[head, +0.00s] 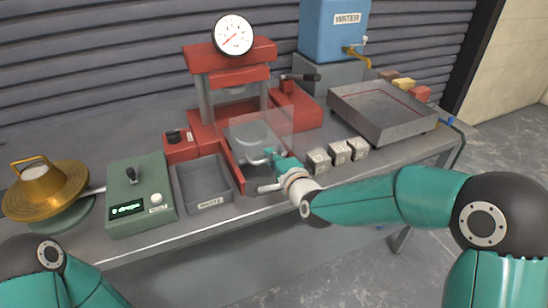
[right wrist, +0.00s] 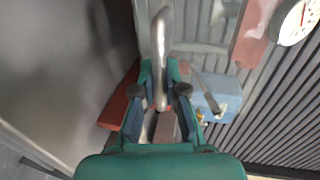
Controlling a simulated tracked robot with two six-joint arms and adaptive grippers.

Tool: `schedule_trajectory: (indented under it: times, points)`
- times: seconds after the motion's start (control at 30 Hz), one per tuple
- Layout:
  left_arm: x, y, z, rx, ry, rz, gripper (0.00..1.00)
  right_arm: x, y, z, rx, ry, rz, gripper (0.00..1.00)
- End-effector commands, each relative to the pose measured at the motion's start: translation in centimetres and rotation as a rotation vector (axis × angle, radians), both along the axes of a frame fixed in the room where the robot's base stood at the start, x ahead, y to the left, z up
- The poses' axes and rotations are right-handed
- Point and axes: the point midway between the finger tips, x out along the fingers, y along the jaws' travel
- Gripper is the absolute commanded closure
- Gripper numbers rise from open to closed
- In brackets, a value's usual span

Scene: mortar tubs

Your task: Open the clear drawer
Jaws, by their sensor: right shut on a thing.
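The clear drawer (head: 279,122) is a see-through panel at the front of the red press (head: 203,118); its edges are faint. A pale metal handle (head: 267,188) shows low at its front. My right gripper (head: 272,163) is at the drawer's front, shut on this handle. In the right wrist view the rounded metal handle (right wrist: 160,45) runs between the fingers (right wrist: 160,95). How far the drawer stands out is hard to tell. My left arm shows at the bottom left, but its gripper is out of view.
A grey tray (head: 205,195) and a green scale box (head: 140,205) stand left of the press. Several small grey cubes (head: 340,153) sit just right of my right gripper. A large metal pan (head: 385,125) and a blue water tank (head: 333,30) are farther right.

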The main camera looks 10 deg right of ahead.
Motion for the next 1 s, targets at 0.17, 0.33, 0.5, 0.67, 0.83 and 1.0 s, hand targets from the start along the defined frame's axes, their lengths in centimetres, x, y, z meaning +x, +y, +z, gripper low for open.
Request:
schedule_trajectory:
  times: [0.17, 0.33, 0.5, 0.67, 0.83, 1.0]
  points:
    - [0.0, 0.0, 0.0, 0.000, 0.000, 0.000, 0.60, -0.1, 0.2, -0.5, -0.004, 0.011, 0.006, 0.84]
    - [0.0, 0.0, 0.0, 0.000, 0.000, 0.000, 0.60, 0.0, 0.2, -0.3, -0.002, 0.008, 0.005, 0.63]
    - [0.0, 0.0, 0.0, 0.000, 0.000, 0.000, 0.60, 0.0, 0.1, -0.2, -0.002, 0.006, 0.003, 0.63]
    - [0.0, 0.0, 0.1, 0.000, 0.000, 0.000, 0.60, -0.2, 0.0, -0.1, -0.001, 0.004, 0.002, 0.63]
    - [0.0, 0.0, 0.1, 0.000, 0.000, 0.000, 0.60, -1.9, -0.5, 0.3, -0.001, 0.004, 0.002, 0.63]
    - [0.0, 0.0, 0.1, 0.000, 0.000, 0.000, 0.60, -4.9, -1.3, 1.0, 0.000, 0.004, 0.003, 0.63]
